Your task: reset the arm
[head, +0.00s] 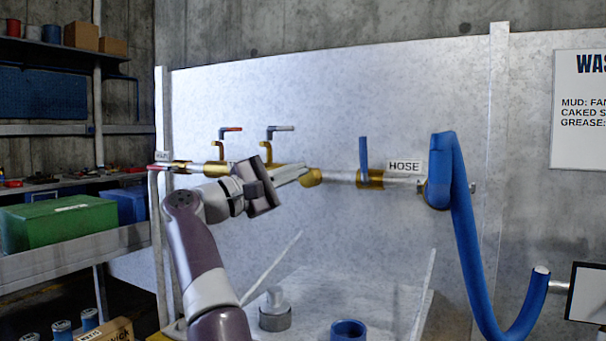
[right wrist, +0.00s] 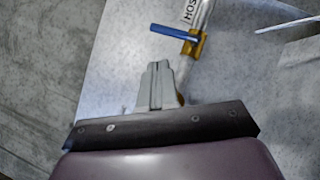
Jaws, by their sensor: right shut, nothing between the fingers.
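My right arm (head: 188,240) rises from the bottom of the head view and bends to the right. My right gripper (head: 300,171) is shut and empty. It is in front of the pipe, and in this view it overlaps the pipe between the grey-handled valve and the blue-handled valve. Whether it touches the pipe I cannot tell. In the right wrist view its closed fingers (right wrist: 159,68) point up toward the brass fitting with the blue lever (right wrist: 173,33). My left gripper is not in view.
A blue hose (head: 462,220) hangs at right. A green box (head: 60,228) sits on the left shelf. A blue cup (head: 348,329) stands below.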

